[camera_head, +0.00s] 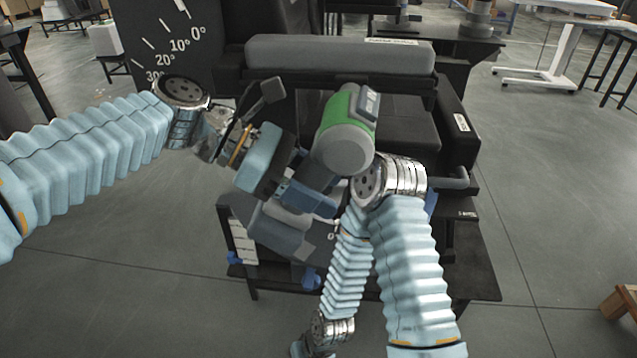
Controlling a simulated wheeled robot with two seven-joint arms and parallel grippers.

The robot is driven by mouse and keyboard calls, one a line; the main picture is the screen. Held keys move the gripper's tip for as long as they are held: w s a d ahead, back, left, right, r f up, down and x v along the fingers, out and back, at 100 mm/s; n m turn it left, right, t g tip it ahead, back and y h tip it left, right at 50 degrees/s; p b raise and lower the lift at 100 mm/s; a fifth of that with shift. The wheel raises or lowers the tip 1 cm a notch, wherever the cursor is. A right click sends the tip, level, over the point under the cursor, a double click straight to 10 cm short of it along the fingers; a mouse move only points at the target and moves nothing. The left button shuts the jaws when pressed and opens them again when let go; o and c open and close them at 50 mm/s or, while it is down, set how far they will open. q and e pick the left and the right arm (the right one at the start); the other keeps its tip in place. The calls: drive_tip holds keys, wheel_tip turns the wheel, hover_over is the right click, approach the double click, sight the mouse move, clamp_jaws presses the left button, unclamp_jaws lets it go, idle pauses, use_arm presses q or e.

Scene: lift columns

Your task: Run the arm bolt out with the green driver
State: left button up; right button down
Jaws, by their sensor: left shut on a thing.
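The green driver (368,101) has a green and grey motor body, seen from behind, above the black unit in the middle. My left gripper (302,183) comes in from the upper left and is shut on the driver's handle area below that body. Its fingertips are partly hidden. The driver's nose and any bit are hidden behind its body. I cannot make out the arm bolt. My right arm rises from the bottom, bends beside the driver and runs back down; its gripper is cut off or hidden at the bottom edge.
A black unit with a grey padded bar (340,56) and a black side arm (455,125) stands on a dark table (478,272). A dark board (150,45) with angle marks stands at upper left. A white table (560,15) is far right.

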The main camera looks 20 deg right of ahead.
use_arm(q)
drive_tip(key=shift+s+a, duration=0.25)
drive_tip(key=shift+s, duration=0.15)
idle(1.5)
drive_tip(key=shift+s+a+b, duration=0.2)
drive_tip(key=shift+s+a, duration=0.25)
drive_tip(key=shift+s, duration=0.25)
drive_tip(key=shift+s+a+b, duration=0.15)
drive_tip(key=shift+s+a, duration=0.25)
drive_tip(key=shift+s, duration=0.35)
drive_tip(key=shift+s+a+b, duration=0.2)
drive_tip(key=shift+s+a, duration=0.25)
drive_tip(key=shift+s, duration=0.25)
drive_tip(key=shift+s+a, duration=0.55)
drive_tip(key=shift+s, duration=0.3)
drive_tip(key=shift+s+a, duration=0.5)
drive_tip(key=shift+s, duration=0.35)
